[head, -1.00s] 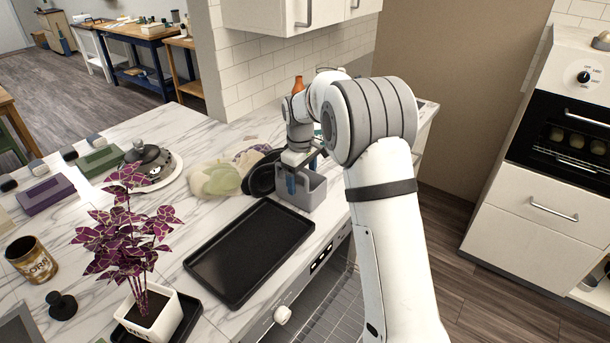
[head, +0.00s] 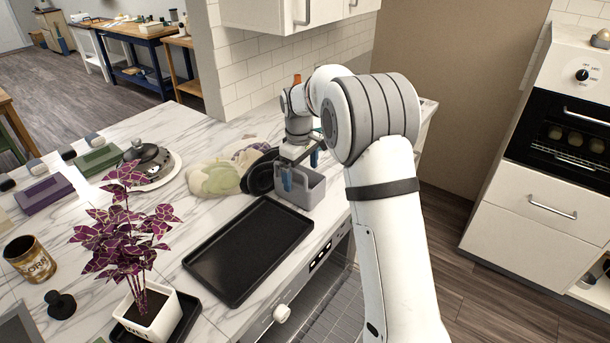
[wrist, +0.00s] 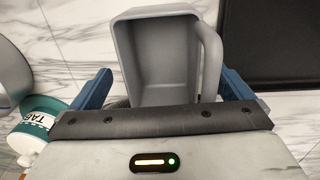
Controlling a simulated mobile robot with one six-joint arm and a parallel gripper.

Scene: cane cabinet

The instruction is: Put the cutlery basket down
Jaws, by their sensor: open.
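The grey cutlery basket (head: 308,192) stands on the marble counter behind the black tray, near the counter's front edge. In the wrist view the basket (wrist: 158,50) looks empty, with its handle (wrist: 211,58) along the right side. My gripper (head: 301,170) is at the basket's top, its blue fingers spread apart. In the wrist view my gripper (wrist: 164,82) has one finger on each side of the basket, with a visible gap on both sides. The lower end of the basket is hidden behind the gripper body there.
A teal tub (wrist: 42,118) shows left of my gripper. A potted purple plant (head: 152,312) stands at the front.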

